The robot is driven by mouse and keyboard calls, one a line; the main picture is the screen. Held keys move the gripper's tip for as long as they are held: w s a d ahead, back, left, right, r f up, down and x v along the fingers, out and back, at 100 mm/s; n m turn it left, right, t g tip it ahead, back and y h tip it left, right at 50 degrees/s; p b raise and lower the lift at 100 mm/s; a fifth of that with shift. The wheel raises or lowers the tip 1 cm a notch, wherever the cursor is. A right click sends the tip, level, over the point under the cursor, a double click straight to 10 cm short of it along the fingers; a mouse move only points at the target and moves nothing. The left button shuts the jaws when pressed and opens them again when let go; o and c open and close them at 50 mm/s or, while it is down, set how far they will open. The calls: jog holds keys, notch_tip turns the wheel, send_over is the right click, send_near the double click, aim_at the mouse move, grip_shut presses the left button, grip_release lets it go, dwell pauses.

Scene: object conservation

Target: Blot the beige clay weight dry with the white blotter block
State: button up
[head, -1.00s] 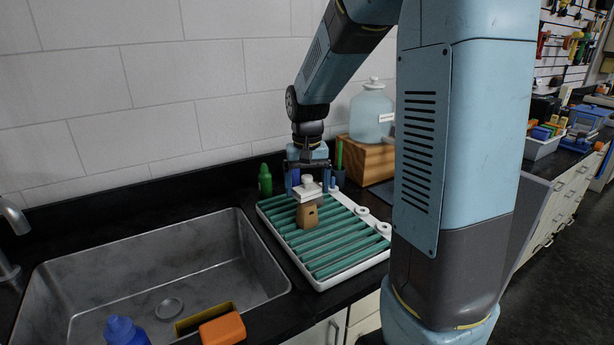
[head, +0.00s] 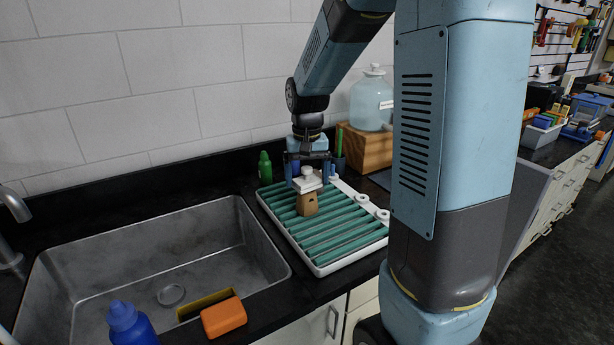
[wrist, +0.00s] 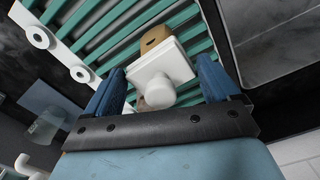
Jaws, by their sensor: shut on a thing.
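The white blotter block (head: 308,184) is a flat square plate with a round knob on top. My gripper (head: 308,175) is shut on it, with a blue finger on each side; the block also shows between the fingers in the wrist view (wrist: 161,62). The beige clay weight (head: 306,205) stands upright on the green-slatted rack, directly under the block. The plate appears to rest on its top, which is hidden. In the wrist view the weight (wrist: 154,38) shows past the plate's edge, with a small dark hole in its side.
The white-framed rack (head: 320,271) lies beside a steel sink (head: 110,250). A green bottle (head: 265,168) and a dark cup (head: 338,168) stand behind the rack. A wooden block (head: 370,150) carries a glass jar (head: 372,102). An orange sponge (head: 223,317) and blue bottle (head: 130,325) are in front.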

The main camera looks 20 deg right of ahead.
jog(key=shift+f, duration=0.5)
dwell(1.4)
jog(key=shift+r, duration=0.1)
jog(key=shift+r, duration=3.45)
jog(key=shift+s, duration=0.1)
